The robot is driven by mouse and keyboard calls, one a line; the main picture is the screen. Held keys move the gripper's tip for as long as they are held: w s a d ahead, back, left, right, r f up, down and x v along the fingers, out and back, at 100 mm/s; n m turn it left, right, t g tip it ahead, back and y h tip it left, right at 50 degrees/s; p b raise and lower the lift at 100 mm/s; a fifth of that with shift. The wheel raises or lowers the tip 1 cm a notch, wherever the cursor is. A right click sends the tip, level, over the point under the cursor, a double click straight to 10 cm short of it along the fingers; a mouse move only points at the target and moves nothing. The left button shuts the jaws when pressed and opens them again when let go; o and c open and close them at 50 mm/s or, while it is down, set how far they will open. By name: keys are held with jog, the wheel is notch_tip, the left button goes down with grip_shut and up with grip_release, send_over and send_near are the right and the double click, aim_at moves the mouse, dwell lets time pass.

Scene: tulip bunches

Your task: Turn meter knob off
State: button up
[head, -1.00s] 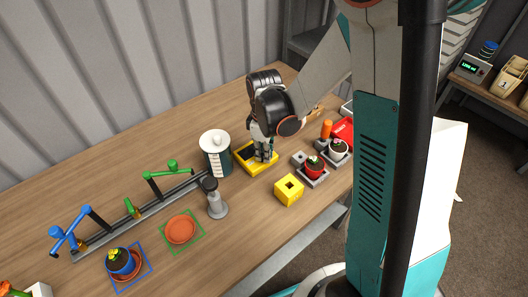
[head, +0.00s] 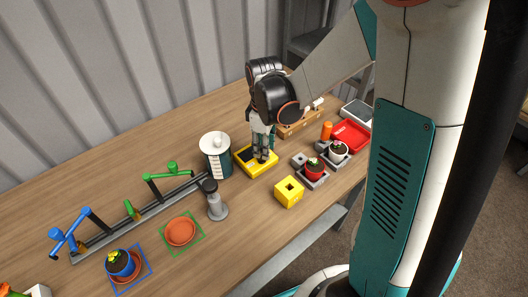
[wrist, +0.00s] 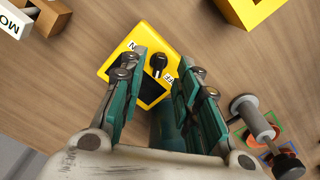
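The yellow meter (head: 243,163) lies on the wooden table right of the dark green canister. In the wrist view the meter (wrist: 124,50) has a dark screen, partly hidden by a finger, and a small black knob (wrist: 158,62). Parts of two labels show, an "N" at the knob's left and an "FF" at its lower right. My gripper (head: 262,158) points down over the meter. In the wrist view my gripper (wrist: 165,63) is open, with one finger on each side of the knob and gaps between. I cannot tell its height above the knob.
A dark green canister (head: 216,160) and a grey stamp-like tool (head: 217,208) stand to the left. A yellow block (head: 289,192) is in front. Small potted plants (head: 315,168), an orange cylinder (head: 326,130) and a red tray (head: 352,134) are at the right.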

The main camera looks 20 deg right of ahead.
notch_tip(320, 180, up, 8)
dwell(0.4)
dwell(0.3)
